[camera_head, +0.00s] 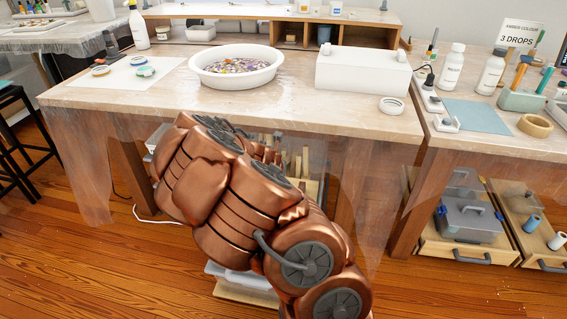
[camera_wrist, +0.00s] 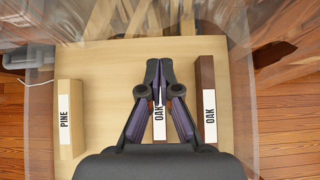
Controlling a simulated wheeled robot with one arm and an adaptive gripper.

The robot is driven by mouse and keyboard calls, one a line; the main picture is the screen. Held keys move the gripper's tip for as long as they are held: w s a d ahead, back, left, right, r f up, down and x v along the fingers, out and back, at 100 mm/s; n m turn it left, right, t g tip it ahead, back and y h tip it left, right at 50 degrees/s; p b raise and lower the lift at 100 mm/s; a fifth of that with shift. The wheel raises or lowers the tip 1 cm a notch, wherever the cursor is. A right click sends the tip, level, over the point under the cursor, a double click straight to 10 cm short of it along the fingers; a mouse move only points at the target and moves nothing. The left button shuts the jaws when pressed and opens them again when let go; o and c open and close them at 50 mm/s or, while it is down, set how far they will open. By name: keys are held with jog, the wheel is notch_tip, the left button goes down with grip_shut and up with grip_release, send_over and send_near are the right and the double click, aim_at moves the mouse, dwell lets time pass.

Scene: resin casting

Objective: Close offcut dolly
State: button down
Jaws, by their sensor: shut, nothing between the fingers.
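The offcut dolly, a pale wooden platform (camera_wrist: 105,95), fills the middle of the wrist view. A light block labelled PINE (camera_wrist: 70,110) stands on its left side, and a dark block labelled OAK (camera_wrist: 206,75) on its right. Another OAK label (camera_wrist: 158,125) shows between my fingers, its block mostly hidden. My gripper (camera_wrist: 160,68) is over the middle of the dolly, with its fingertips together and nothing between them. I cannot tell whether it touches the dolly. In the head view my copper arm hides the gripper and most of the area under the table.
A workbench (camera_head: 120,95) covered with clear sheeting carries a white basin (camera_head: 236,80) and a white box (camera_head: 362,84). Sheeting hangs beside the dolly. At right, a grey toolbox (camera_head: 470,222) sits on a low wooden platform with a handle (camera_head: 486,260). Wooden floor is open at front left.

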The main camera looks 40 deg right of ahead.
jog(key=b+x, duration=0.2)
jog(key=x, duration=0.8)
jog(key=shift+f+b, duration=0.2)
jog(key=shift+b, duration=0.1)
jog(key=shift+w+d+r, duration=0.2)
jog(key=shift+w+d, duration=0.65)
jog(key=shift+d, duration=0.15)
jog(key=shift+w+d, duration=0.25)
jog(key=shift+d, duration=0.3)
